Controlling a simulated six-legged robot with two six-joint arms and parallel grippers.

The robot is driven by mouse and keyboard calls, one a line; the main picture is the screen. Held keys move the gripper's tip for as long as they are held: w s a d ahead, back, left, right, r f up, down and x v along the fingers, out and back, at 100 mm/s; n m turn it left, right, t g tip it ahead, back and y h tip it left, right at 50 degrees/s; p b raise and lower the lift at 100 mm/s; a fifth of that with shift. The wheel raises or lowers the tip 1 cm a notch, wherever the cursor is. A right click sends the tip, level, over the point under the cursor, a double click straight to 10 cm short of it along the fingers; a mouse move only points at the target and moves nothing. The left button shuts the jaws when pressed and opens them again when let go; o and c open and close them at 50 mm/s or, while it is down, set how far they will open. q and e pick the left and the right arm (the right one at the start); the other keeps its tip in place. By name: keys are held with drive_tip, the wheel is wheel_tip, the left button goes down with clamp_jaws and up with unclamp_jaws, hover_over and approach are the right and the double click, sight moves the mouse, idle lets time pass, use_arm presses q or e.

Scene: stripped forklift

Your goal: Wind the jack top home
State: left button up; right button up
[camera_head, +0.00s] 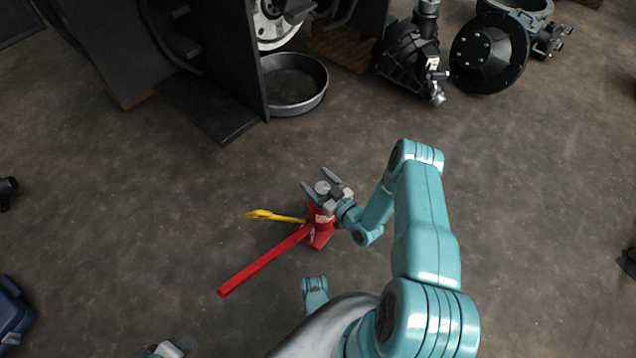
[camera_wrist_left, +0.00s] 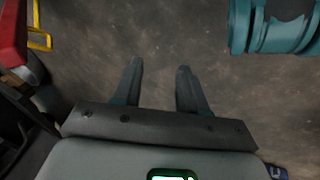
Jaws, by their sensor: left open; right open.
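The red jack (camera_head: 318,228) stands on the floor with a long red bar reaching toward the lower left. A yellow lever (camera_head: 272,215) sticks out from its left side. Its round grey top (camera_head: 322,187) sits between the spread fingers of my right gripper (camera_head: 319,179), which is open around it. I cannot tell whether the fingers touch it. My left gripper (camera_wrist_left: 160,65) is open and empty over bare floor in the left wrist view.
A dark forklift frame (camera_head: 205,110) and a round metal pan (camera_head: 298,90) are at the back. Black axle parts (camera_head: 490,53) lie at the back right. A blue case (camera_head: 12,312) is at the left edge. Floor around the jack is clear.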

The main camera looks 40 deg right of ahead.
drive_tip(key=c, duration=1)
drive_tip(key=shift+o, duration=0.2)
drive_tip(key=shift+h, duration=0.3)
